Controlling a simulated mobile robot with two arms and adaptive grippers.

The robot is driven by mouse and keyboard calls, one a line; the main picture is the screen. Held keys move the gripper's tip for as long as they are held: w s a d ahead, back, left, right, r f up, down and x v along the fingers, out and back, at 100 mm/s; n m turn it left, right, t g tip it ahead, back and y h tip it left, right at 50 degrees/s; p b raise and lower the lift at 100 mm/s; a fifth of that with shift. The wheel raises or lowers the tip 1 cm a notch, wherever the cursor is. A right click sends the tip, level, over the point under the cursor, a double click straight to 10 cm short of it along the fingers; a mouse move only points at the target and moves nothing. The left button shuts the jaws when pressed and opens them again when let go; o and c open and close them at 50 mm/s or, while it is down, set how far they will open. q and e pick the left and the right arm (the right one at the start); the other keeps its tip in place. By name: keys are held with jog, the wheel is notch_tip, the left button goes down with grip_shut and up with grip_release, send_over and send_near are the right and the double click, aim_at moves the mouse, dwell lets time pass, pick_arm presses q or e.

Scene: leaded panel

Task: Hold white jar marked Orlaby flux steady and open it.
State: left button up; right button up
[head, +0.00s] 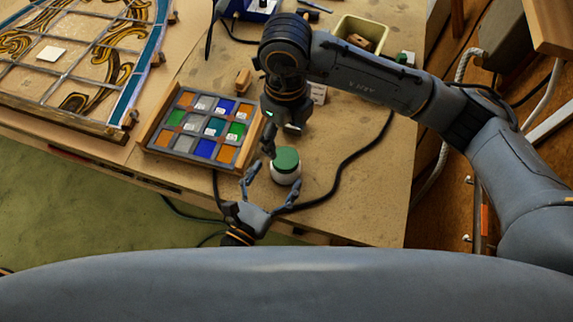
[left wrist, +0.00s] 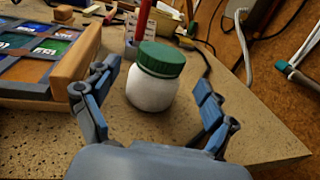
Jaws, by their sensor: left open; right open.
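A white jar with a green lid (head: 286,167) stands upright near the table's front edge, its lid on. The left wrist view shows the same white jar (left wrist: 152,88) between the two blue-padded fingers of my left gripper (left wrist: 156,80). No marking is readable on it. My left gripper (head: 272,178) is open around the jar from the front, with a gap visible on both sides. My right gripper (head: 281,142) is open and points down just above and behind the lid, slightly left of it. Its far finger is partly hidden.
A wooden-sided tray of coloured glass squares (head: 205,128) stands left of the jar. A leaded panel (head: 75,55) lies at far left. A dark cable (head: 352,157) runs right of the jar. A pale bin (head: 365,35) stands behind my right arm. The table right of the cable is clear.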

aim_at(286, 158)
pick_arm(q)
jog(key=x, duration=0.4)
jog(key=shift+w, duration=0.15)
pick_arm(e)
jog(key=shift+a, duration=0.1)
pick_arm(q)
jog(key=shift+w+d, duration=0.3)
jog(key=shift+w, duration=0.2)
grip_shut()
pick_arm(e)
jog(key=shift+w+r, duration=0.1)
pick_arm(q)
jog(key=shift+s+f, duration=0.1)
pick_arm(e)
jog(key=shift+f, duration=4.1)
